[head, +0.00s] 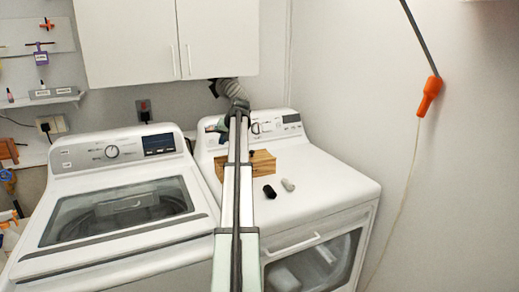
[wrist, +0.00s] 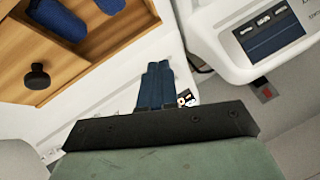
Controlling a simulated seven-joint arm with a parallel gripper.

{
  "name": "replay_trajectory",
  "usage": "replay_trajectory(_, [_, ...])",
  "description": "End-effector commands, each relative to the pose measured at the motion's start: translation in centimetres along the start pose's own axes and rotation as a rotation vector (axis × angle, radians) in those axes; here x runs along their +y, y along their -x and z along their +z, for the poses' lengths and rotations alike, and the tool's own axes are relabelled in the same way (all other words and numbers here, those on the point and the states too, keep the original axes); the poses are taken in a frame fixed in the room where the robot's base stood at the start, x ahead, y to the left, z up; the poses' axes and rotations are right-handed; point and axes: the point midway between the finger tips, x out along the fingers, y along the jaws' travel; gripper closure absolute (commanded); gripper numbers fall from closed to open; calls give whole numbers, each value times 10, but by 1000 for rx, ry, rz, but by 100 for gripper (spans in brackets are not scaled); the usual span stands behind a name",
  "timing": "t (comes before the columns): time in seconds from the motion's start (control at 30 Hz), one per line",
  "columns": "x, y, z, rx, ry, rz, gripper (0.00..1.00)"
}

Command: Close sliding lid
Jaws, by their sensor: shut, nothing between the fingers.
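A wooden box (head: 262,164) sits on top of the right-hand machine in the head view, partly hidden behind my arm. In the wrist view the box (wrist: 138,28) is at the upper left. A wooden lid panel (wrist: 12,62) with a round black knob (wrist: 37,76) shows there. Blue objects (wrist: 62,18) are visible in the uncovered part of the box. My gripper (wrist: 157,68) is shut and empty, with its dark blue fingers beside the box's outer side, apart from the knob.
A black object (head: 269,191) and a grey one (head: 288,185) lie on the dryer (head: 335,190) in front of the box. A washer (head: 120,215) stands to the left. White cabinets (head: 165,40) hang above. The dryer top's right side is clear.

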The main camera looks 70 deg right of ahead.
Motion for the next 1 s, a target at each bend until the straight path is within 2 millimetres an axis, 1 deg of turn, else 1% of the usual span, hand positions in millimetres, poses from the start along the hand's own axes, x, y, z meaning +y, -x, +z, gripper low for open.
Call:
replay_trajectory(0.03, [26, 17, -3, -2, -20, 5, 100])
replay_trajectory(0.07, [40, 27, -3, -6, -30, 6, 100])
replay_trajectory(0.1, [58, 39, -2, -10, -43, 9, 100])
replay_trajectory(0.17, [84, 58, -1, -17, -61, 11, 100])
replay_trajectory(0.2, [100, 71, 0, -22, -72, 11, 100])
replay_trajectory(0.3, [135, 100, 4, -31, -98, 13, 100])
replay_trajectory(0.4, [163, 124, 9, -38, -118, 12, 100])
replay_trajectory(0.5, [181, 140, 13, -43, -131, 12, 100])
replay_trajectory(0.6, [191, 149, 16, -46, -138, 11, 100])
replay_trajectory(0.67, [193, 150, 17, -48, -140, 10, 100])
replay_trajectory(0.77, [194, 145, 17, -49, -140, 10, 100])
replay_trajectory(0.87, [194, 134, 18, -49, -140, 10, 100])
replay_trajectory(1.0, [194, 111, 19, -50, -140, 9, 100])
